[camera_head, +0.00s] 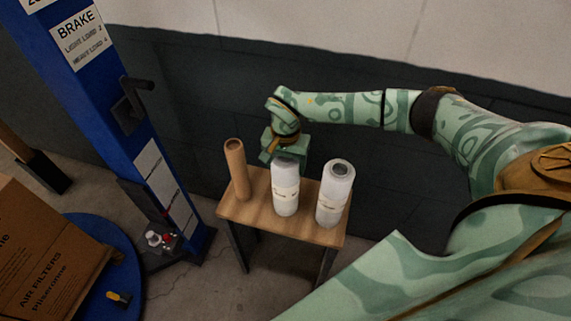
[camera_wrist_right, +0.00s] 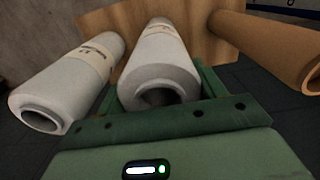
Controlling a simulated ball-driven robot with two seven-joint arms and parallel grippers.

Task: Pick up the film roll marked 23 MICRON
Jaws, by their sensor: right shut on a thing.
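Two white film rolls stand upright on a small wooden table. The middle roll (camera_head: 286,190) carries a pale label band, and so does the right roll (camera_head: 334,192); the print on both is too small to read, so I cannot tell which is marked 23 MICRON. My right gripper (camera_head: 288,158) is behind the middle roll and shut on it. In the right wrist view this middle roll (camera_wrist_right: 158,72) sits between the green fingers (camera_wrist_right: 160,90), and the other white roll (camera_wrist_right: 68,84) stands apart at left. My left gripper is not in view.
The wooden table (camera_head: 260,214) also bears a brown cardboard tube (camera_head: 236,170) at its left end. A blue column (camera_head: 110,110) with a BRAKE sign and a crank stands at left. A carton marked AIR FILTERS (camera_head: 45,255) sits on a round blue base (camera_head: 125,262).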

